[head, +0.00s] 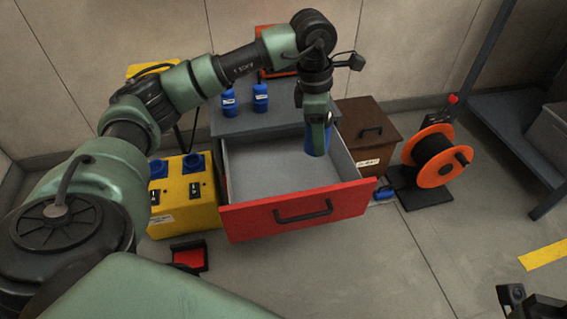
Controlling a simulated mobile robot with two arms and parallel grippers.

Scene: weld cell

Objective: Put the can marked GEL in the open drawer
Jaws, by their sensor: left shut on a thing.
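My left gripper (318,122) points down over the open drawer (293,214) and is shut on a blue can (316,140). The can is upright, at the right part of the drawer's opening; I cannot tell whether it touches the drawer floor. Its upper part is hidden by the gripper, and no marking on it is readable. The drawer has a red front with a dark handle and a grey inside that looks empty otherwise.
Two more blue cans (229,102) (260,97) stand on the grey cabinet top (285,117). A yellow box (181,214) is left of the drawer. A brown box (362,121) and an orange reel (433,157) are to the right. The floor in front is mostly clear.

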